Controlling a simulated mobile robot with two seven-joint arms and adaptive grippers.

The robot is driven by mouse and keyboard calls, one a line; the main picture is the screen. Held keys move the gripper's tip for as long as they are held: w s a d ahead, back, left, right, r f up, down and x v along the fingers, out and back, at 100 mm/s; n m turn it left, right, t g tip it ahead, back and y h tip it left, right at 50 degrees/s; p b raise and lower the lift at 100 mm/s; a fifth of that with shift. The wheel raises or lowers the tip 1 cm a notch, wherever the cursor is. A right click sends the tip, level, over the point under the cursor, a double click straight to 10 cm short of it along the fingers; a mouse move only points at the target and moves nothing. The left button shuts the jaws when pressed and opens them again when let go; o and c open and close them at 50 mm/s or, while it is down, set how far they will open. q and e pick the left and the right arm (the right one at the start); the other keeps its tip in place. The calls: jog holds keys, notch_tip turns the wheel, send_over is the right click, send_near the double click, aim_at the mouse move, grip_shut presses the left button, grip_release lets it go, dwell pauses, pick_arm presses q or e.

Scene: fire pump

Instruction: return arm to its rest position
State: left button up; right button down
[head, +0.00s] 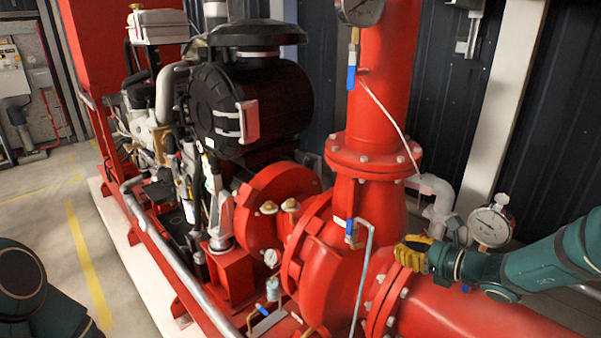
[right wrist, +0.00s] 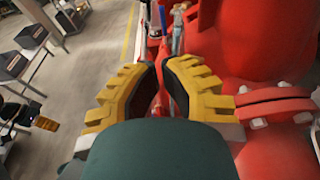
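My right arm comes in from the right in the head view. Its gripper with yellow fingers (head: 412,252) is by the red pump casing and pipe flange, above the horizontal red pipe (head: 450,312). In the right wrist view the two fingers (right wrist: 160,75) stand apart with nothing between them, so the gripper is open and empty. Whether it touches the pump is not clear. Dark green links of my left arm (head: 35,295) show at the lower left of the head view. A small yellow piece (right wrist: 45,123) in the wrist view may be my left gripper; its state is unclear.
A tall red pipe (head: 383,90) rises behind the pump, with a blue-handled valve (head: 351,78) and a thin bent tube (head: 364,270). A pressure gauge (head: 490,227) is close to my right forearm. The engine (head: 240,105) stands left. Floor (head: 45,215) at far left is open.

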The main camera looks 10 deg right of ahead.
jog(key=s+a+f+n+g+h, duration=0.2)
jog(key=s+a+f+n+g, duration=0.3)
jog(key=s+a+f+n, duration=0.3)
jog(key=s+a+f+n+g+h, duration=0.2)
jog(key=s+a+f+n+g, duration=0.4)
jog(key=a+f+n, duration=1)
notch_tip(320, 180, down, 7)
jog(key=s+n, duration=0.2)
jog(key=n, duration=0.2)
jog(key=shift+a+r, duration=0.15)
jog(key=shift+a, duration=0.25)
